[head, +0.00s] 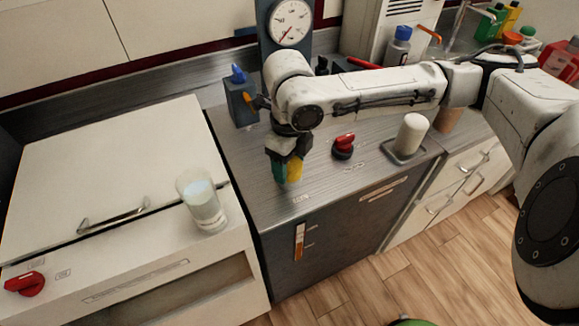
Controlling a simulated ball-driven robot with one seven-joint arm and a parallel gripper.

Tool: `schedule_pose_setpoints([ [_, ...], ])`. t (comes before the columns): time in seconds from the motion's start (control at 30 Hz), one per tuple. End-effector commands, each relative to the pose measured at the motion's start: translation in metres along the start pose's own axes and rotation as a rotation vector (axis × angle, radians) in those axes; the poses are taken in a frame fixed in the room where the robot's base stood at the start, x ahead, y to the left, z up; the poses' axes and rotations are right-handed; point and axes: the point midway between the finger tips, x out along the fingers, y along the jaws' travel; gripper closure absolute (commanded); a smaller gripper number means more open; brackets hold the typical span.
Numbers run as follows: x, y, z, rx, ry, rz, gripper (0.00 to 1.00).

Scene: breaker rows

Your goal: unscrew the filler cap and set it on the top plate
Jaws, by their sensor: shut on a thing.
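My gripper (287,173) points down over the front left of the grey top plate (255,185). Its teal and yellow fingertips are close together and low over the plate, behind a small label. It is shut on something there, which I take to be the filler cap. The cap itself is hidden between the fingers, so I cannot tell whether it is seated or raised.
A red knob (343,143) stands right of my gripper, and a white cylinder (412,132) stands on a small tray further right. A blue-topped box (240,100) and a dial gauge (290,24) are behind. A glass (203,203) stands on the white cabinet to the left. Bare plate lies around the knob.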

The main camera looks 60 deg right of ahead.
Motion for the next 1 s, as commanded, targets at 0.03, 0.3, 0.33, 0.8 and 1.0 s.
schedule_pose_setpoints([
  [0.03,0.0004,-0.0003,0.0001,-0.028,0.000,-0.001,0.64],
  [0.3,0.0004,-0.0003,0.0002,-0.373,0.000,-0.003,0.64],
  [0.33,0.0004,-0.0001,0.0002,-0.413,0.000,-0.002,0.64],
  [0.8,-0.0004,0.0051,0.0011,-0.831,0.008,-0.003,0.63],
  [1.0,-0.0006,0.0033,-0.0006,-0.872,0.009,-0.001,0.63],
])
